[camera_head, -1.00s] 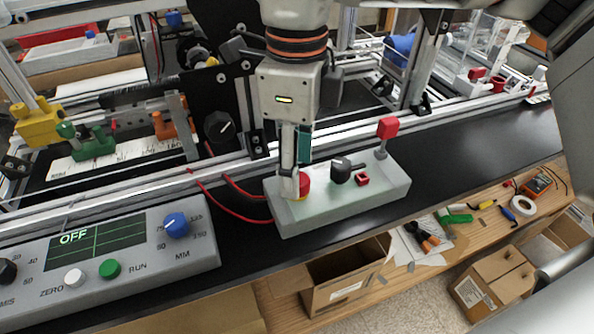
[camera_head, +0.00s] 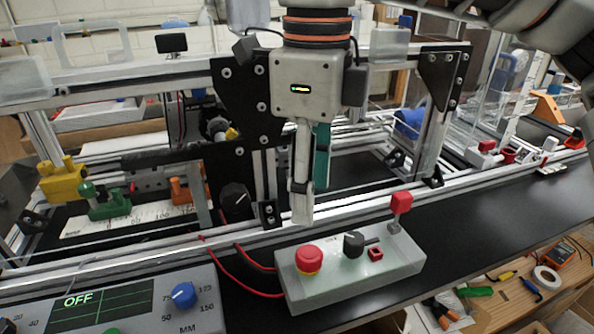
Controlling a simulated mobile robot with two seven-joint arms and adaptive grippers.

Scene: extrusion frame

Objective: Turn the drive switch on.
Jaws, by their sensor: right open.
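A grey control box (camera_head: 330,287) sits on the black bench top. It carries a round red button (camera_head: 309,259), a black rotary knob (camera_head: 353,244) with its lever pointing right, a small red square part (camera_head: 375,254) and a red-capped lever (camera_head: 401,203) standing at the right end. Faint lettering shows behind the knob. I cannot tell for sure which control is the drive switch. My right gripper (camera_head: 304,207) points down, open and empty, above and just behind the red button, apart from the controls. My left gripper is not in view.
A console (camera_head: 210,314) at the lower left has a display (camera_head: 105,301) reading OFF and a blue dial (camera_head: 184,295). The aluminium rail (camera_head: 450,178) and black upright plates stand behind the box. Red wires (camera_head: 240,283) run to its left. Bench space to the right is clear.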

